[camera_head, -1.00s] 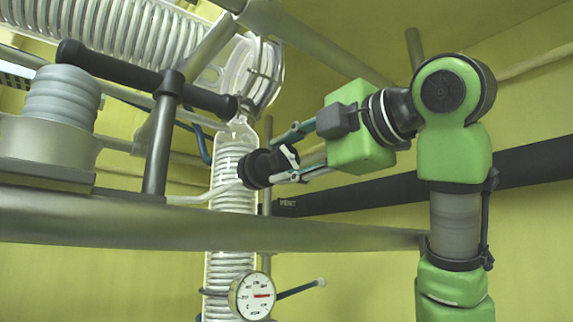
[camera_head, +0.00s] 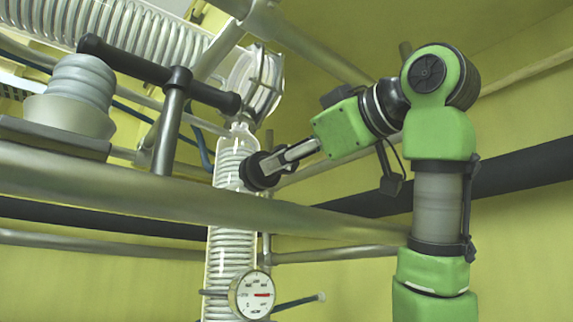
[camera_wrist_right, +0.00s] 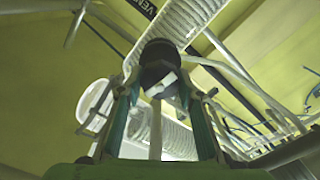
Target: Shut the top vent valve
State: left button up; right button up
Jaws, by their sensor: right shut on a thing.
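The vent valve shows as a round black knob (camera_head: 256,172) in front of the glass coil column, below its top bend. My right gripper (camera_head: 276,163) comes in from the right with its fingers closed around the knob's near side. In the right wrist view the dark knob (camera_wrist_right: 160,58) sits between the tips of my right gripper (camera_wrist_right: 159,88), with a pale piece on its near face. The fingers hide part of the knob, and I cannot tell from its shape how far the valve is turned. My left gripper is not in view.
The glass coil column (camera_head: 229,250) stands right behind the knob. A round dial gauge (camera_head: 252,295) sits below. A black bar (camera_head: 158,73) and clamp rods stand at upper left. A dark wall band runs behind.

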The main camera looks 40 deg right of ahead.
jog(key=m+b, duration=0.1)
jog(key=m, duration=0.3)
jog(key=m+b, duration=0.1)
jog(key=m, duration=0.1)
jog(key=shift+f+m+b, duration=0.25)
jog(key=shift+m+b, duration=0.05)
jog(key=m+b, duration=0.2)
jog(key=m, duration=0.4)
jog(key=m+b, duration=0.1)
jog(key=m, duration=0.5)
jog(key=shift+m, duration=0.3)
jog(key=m, duration=0.6)
jog(key=shift+b, duration=0.3)
jog(key=m, duration=0.5)
jog(key=shift+m, duration=0.4)
jog(key=m+p, duration=0.1)
jog(key=m, duration=0.4)
jog(key=m+p, duration=0.2)
jog(key=m, duration=0.3)
jog(key=shift+m, duration=0.4)
jog(key=shift+m+p, duration=0.9)
jog(key=shift+m, duration=1.4)
